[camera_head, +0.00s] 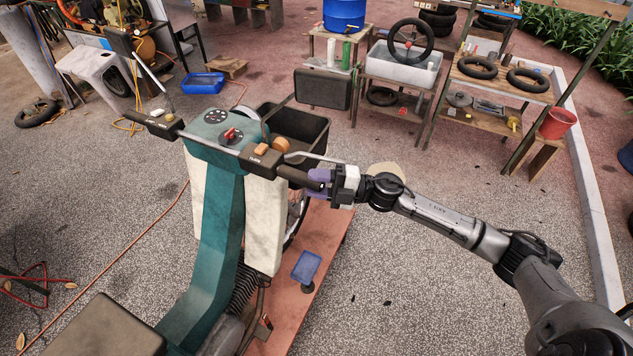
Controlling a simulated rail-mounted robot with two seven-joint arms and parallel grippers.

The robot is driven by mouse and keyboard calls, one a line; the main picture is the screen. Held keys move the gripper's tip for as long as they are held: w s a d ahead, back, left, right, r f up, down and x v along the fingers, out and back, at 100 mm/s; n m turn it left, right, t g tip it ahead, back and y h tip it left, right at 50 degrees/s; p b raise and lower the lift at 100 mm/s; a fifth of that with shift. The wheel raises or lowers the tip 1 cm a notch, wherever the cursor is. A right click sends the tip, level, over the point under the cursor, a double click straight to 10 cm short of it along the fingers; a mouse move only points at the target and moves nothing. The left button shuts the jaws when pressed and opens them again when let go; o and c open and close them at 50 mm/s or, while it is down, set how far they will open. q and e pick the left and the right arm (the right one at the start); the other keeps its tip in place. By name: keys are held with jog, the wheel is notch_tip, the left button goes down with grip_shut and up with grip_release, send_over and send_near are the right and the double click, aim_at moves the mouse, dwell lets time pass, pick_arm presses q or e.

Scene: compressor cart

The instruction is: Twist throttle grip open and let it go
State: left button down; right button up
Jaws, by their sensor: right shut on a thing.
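A teal and cream scooter (225,200) stands on a reddish platform, its handlebar running across the upper middle of the view. The dark throttle grip (297,176) is at the right end of the handlebar, beside a switch box with an orange button. My right gripper (320,181) comes in from the right and is shut on the outer end of the throttle grip. Its fingers, with purple showing between them, hide that end. How far the grip is turned cannot be told. My left gripper is not in view.
A brake lever (312,157) runs just in front of the grip. A rectangular mirror (323,89) rises above it, and a black basket (293,128) sits behind the handlebar. Open gravel lies to the right.

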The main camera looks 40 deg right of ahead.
dwell(0.5)
jog(key=o, duration=0.9)
jog(key=shift+s+d+f, duration=0.2)
jog(key=shift+s+d, duration=0.1)
jog(key=shift+d, duration=0.05)
jog(key=b+v, duration=0.2)
jog(key=v, duration=0.4)
jog(key=b+v, duration=0.1)
jog(key=v, duration=0.5)
jog(key=shift+s+d+r+b, duration=0.2)
jog(key=shift+s+d+b, duration=0.1)
jog(key=shift+s+b, duration=0.1)
